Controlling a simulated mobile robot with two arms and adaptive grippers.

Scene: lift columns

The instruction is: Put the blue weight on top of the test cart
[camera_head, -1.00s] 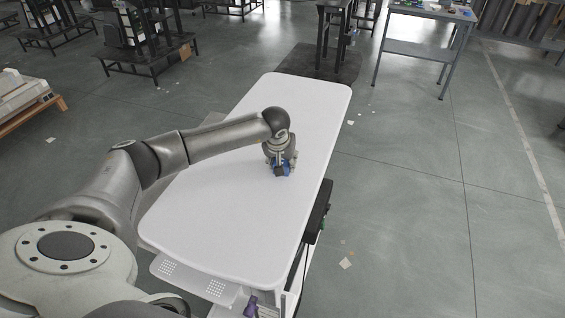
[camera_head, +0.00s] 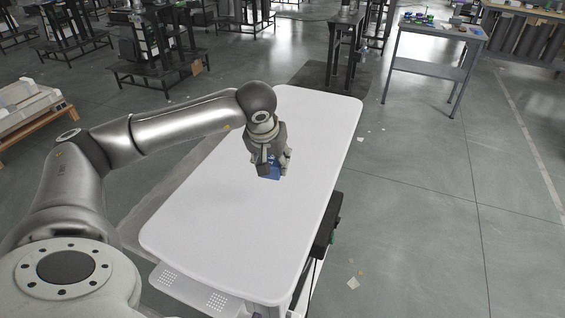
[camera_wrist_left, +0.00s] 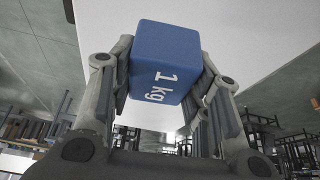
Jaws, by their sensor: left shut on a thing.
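The blue weight (camera_wrist_left: 166,55) is a block marked "1 kg" in the left wrist view. It also shows in the head view (camera_head: 269,172), partly covered by the fingers. My left gripper (camera_head: 270,168) is shut on it, with one finger on each side, as the left wrist view (camera_wrist_left: 165,85) shows. The white tabletop of the test cart (camera_head: 225,235) lies below, and the gripper is over its middle. I cannot tell for sure whether the weight touches the top or hangs just above it. My right gripper is not in view.
The rest of the cart top is bare. A perforated lower shelf (camera_head: 190,288) sticks out at its near end, and a dark box (camera_head: 326,225) is on its right side. A grey workbench (camera_head: 435,38) stands at the back right. A pallet (camera_head: 30,110) lies at the left.

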